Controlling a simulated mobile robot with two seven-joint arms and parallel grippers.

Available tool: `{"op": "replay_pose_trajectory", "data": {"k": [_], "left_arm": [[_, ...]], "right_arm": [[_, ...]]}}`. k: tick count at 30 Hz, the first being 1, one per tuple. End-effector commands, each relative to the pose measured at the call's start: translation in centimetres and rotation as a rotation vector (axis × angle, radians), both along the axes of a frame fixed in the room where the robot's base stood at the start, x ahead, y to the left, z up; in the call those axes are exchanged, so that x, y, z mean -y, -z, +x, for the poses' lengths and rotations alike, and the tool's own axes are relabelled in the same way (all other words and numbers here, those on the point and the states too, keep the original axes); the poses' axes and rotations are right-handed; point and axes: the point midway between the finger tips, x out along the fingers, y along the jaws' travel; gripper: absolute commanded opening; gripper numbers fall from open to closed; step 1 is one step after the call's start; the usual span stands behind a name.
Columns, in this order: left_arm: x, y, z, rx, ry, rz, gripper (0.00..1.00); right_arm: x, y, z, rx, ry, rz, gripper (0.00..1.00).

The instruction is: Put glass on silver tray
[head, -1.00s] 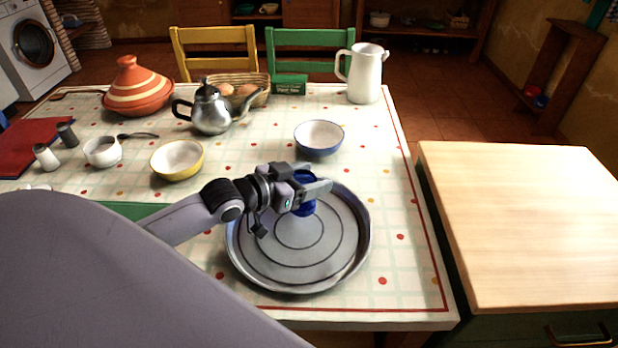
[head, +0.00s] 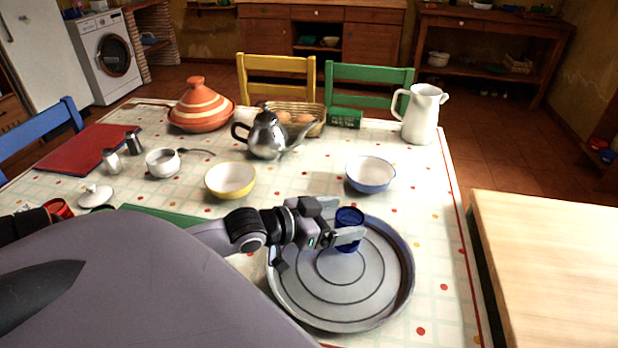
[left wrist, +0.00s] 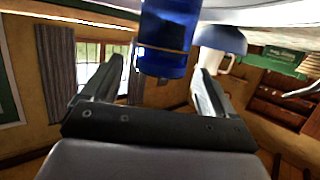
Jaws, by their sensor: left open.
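A blue glass (head: 349,216) stands upright on the back part of the round silver tray (head: 340,316). My left gripper (head: 338,223) is open at the glass, with its fingers reaching along it from the left. In the left wrist view, the blue glass (left wrist: 165,38) is between the two spread finger tips, with a visible gap to the fingers. That view is turned upside down, and the glass reaches up to the pale surface at its top edge. My right gripper is not in view.
A blue-rimmed bowl (head: 370,175) stands just behind the tray, and a yellow bowl (head: 230,181) is to its left. A teapot (head: 265,137), tagine (head: 201,105) and white pitcher (head: 421,115) are farther back. A bare wooden counter (head: 550,270) is at right.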

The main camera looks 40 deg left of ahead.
Motion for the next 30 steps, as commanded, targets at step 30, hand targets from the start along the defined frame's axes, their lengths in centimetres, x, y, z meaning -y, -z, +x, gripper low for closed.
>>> {"op": "replay_pose_trajectory", "data": {"k": [30], "left_arm": [[-2.3, -2.3, -6.8, 0.001, 0.001, -0.001, 0.87]], "right_arm": [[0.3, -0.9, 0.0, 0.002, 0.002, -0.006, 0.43]]}}
